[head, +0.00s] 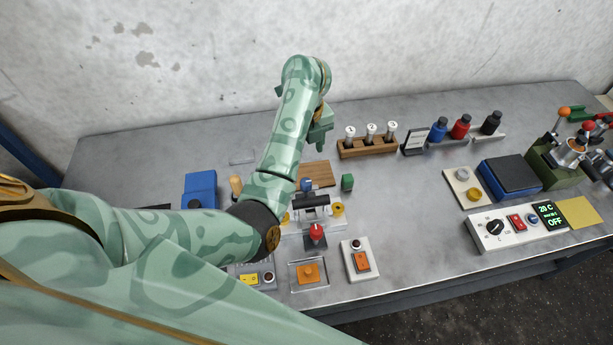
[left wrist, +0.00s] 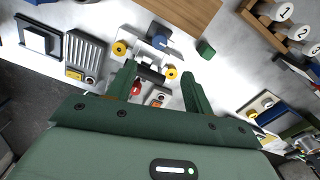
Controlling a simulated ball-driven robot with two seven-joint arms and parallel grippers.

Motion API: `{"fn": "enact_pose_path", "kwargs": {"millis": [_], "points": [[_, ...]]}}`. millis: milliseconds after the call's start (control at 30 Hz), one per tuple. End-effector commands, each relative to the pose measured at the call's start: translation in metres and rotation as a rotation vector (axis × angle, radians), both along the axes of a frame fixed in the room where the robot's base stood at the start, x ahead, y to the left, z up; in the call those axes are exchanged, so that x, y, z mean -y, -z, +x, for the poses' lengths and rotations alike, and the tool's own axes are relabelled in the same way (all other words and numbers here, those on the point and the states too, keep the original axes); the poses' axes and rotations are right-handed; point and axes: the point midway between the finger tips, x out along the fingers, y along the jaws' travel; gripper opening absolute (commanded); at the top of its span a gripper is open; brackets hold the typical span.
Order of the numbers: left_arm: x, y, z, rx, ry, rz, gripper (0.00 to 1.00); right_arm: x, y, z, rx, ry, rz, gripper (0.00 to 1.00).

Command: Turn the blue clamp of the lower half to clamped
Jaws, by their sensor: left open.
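A small fixture (head: 312,212) stands in the middle of the bench, with a black bar, yellow knobs at its sides and a red-topped handle (head: 316,232) in front. A blue knob (head: 307,185), which looks like the blue clamp, sits at its back; it also shows in the left wrist view (left wrist: 160,40). The clamp's turn position is too small to tell. My left gripper (head: 319,140) is open and empty, above and behind the fixture, apart from it. In the left wrist view its fingers (left wrist: 158,72) frame the black bar, with the blue knob beyond. My right gripper is not visible.
A green block (head: 347,182) and a brown board (head: 317,173) lie near the fixture. A wooden rack (head: 368,148) with several white-topped vials stands behind. Switch boxes (head: 360,260) sit in front.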

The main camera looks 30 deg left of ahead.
Motion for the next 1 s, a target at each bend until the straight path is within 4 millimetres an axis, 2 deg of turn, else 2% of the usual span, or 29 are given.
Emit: {"fn": "enact_pose_path", "kwargs": {"millis": [33,200,400,500,700,967,1000], "points": [[0.0,0.018,-0.001,-0.005,0.002,0.0,0.52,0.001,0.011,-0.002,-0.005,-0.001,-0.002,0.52],[0.0,0.063,-0.001,-0.006,0.001,0.001,0.52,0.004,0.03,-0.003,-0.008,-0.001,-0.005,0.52],[0.0,0.108,-0.001,-0.004,0.001,0.0,0.52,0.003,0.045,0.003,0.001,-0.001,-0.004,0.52],[0.0,0.123,-0.001,-0.003,0.0,0.0,0.52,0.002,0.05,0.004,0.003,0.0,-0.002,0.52],[0.0,0.137,0.0,-0.002,0.0,0.0,0.52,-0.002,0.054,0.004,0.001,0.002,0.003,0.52],[0.0,0.138,0.0,-0.001,0.0,0.001,0.52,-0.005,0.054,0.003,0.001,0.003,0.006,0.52],[0.0,0.138,0.0,-0.001,0.0,0.001,0.46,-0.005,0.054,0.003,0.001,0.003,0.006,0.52]]}}
